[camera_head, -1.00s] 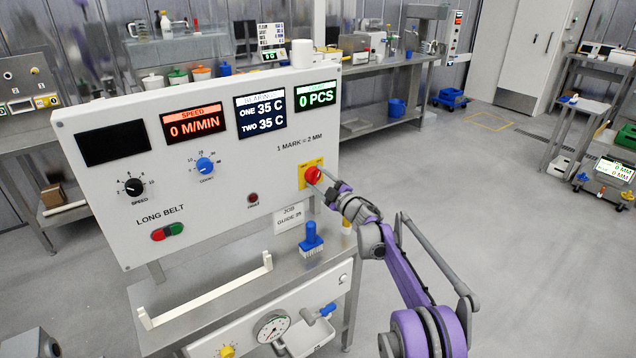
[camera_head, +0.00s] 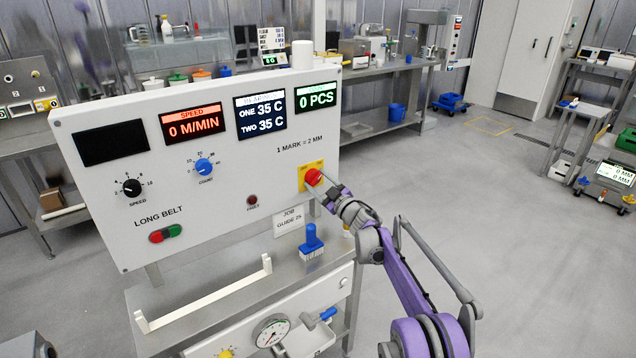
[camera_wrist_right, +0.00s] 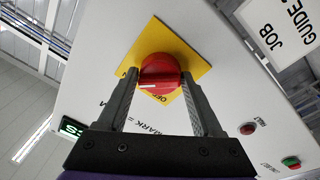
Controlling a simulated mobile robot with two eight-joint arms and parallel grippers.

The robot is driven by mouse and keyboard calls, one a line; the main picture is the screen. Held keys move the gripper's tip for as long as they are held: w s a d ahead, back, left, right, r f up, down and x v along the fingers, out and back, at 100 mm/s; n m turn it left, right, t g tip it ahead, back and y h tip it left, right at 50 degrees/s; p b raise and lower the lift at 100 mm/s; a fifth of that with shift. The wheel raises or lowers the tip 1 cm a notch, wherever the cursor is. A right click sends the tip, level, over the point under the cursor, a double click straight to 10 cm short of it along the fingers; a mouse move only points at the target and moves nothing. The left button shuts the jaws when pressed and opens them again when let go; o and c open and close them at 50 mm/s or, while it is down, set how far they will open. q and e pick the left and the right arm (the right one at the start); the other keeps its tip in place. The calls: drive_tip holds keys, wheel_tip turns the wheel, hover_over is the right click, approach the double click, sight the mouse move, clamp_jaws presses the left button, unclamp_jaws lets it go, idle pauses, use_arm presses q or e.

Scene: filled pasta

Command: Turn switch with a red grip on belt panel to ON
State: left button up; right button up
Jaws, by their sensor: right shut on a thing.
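The switch with a red grip (camera_head: 313,177) sits on a yellow plate (camera_head: 304,172) at the right side of the white belt panel (camera_head: 235,190). In the right wrist view the red grip (camera_wrist_right: 160,76) has a white pointer line at its left, and part of the plate's lettering is covered. My right gripper (camera_head: 322,184) reaches the switch from the right. In the wrist view its two grey fingers (camera_wrist_right: 162,92) stand on either side of the red grip, shut on it. My left gripper is not in view.
A blue-handled item (camera_head: 311,240) stands on the steel table below, near my right arm. Open floor lies at right.

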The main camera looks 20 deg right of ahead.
drive_tip(key=shift+a+f, duration=0.1)
drive_tip(key=o, duration=1.3)
drive_tip(key=v, duration=1.1)
drive_tip(key=shift+b, duration=0.3)
